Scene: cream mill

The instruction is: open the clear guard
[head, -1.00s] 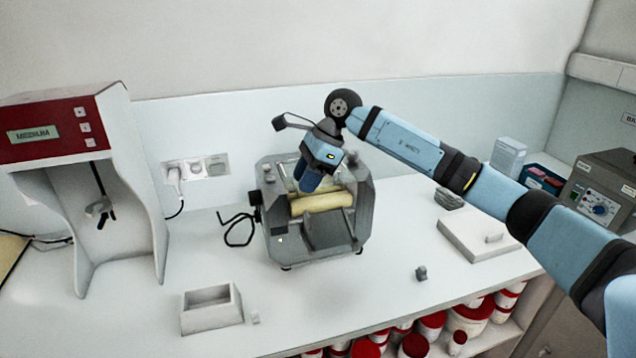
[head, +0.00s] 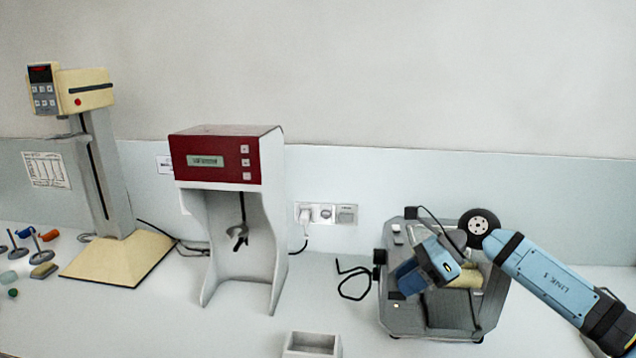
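The grey mill (head: 428,318) stands on the bench at the right, with a cream roller (head: 466,278) partly showing. My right gripper (head: 403,279), blue, is over the mill's left half, in front of the rollers and pointing down to the left. It hides part of the mill's top. Its fingertips are too small and overlapped to tell if they are open or hold anything. The clear guard is hard to make out against the mill; I cannot tell its position or whether the gripper touches it. My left gripper is not in view.
A red and white machine (head: 275,215) stands left of the mill. A stand with a cream head (head: 88,90) is farther left, near small tools. A white open box (head: 312,345) sits at the front edge. A black cable (head: 355,283) lies beside the mill.

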